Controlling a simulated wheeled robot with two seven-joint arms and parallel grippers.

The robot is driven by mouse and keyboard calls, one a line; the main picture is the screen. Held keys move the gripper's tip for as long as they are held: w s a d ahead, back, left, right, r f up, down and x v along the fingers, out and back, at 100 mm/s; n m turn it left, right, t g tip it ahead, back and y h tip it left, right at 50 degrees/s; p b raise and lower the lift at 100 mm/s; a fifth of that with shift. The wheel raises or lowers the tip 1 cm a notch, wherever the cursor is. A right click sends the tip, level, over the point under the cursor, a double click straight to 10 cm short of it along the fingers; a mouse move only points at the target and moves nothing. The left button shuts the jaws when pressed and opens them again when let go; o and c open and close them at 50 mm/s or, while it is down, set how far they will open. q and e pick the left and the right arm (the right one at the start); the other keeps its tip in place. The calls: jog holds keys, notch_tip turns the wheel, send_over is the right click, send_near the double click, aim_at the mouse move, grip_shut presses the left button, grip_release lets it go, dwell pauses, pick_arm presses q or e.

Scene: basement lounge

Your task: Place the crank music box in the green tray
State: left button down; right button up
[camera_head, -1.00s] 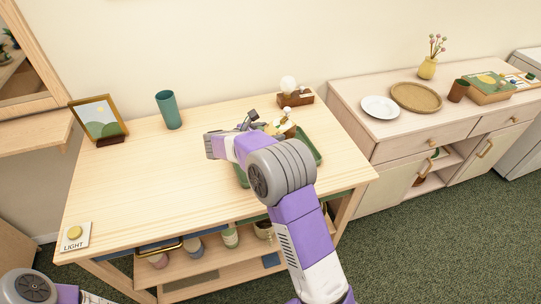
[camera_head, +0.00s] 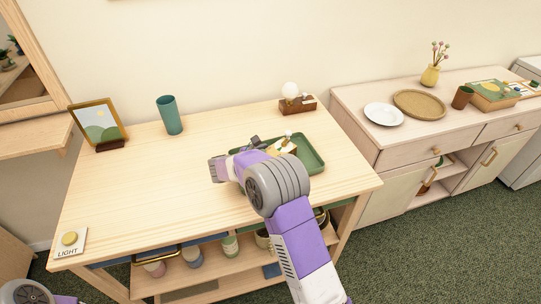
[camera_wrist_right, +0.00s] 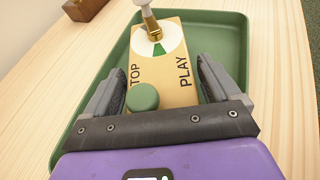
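The crank music box (camera_wrist_right: 160,72) is a tan block marked TOP and PLAY, with a white-and-green dial, a brass crank piece with a pale knob, and a round green knob. It sits within the green tray (camera_wrist_right: 235,38), and its near end is hidden by my gripper. In the head view the box (camera_head: 283,147) shows at the tray (camera_head: 316,160), partly behind my arm. My right gripper (camera_wrist_right: 162,80) has its fingers apart on either side of the box, with what look like narrow gaps. My left gripper is not in view; only part of that arm shows at lower left.
A lamp on a brown block (camera_head: 297,105) stands behind the tray. A sideboard to the right holds a plate (camera_head: 383,114).

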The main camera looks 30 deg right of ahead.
jog(key=shift+o, duration=0.7)
jog(key=shift+r, duration=0.15)
jog(key=shift+a+r, duration=0.2)
jog(key=shift+a, duration=0.15)
jog(key=p+v, duration=0.3)
jog(key=v, duration=0.8)
jog(key=shift+s+a+r+p, duration=0.1)
jog(key=shift+a+p, duration=0.05)
jog(key=shift+p, duration=0.2)
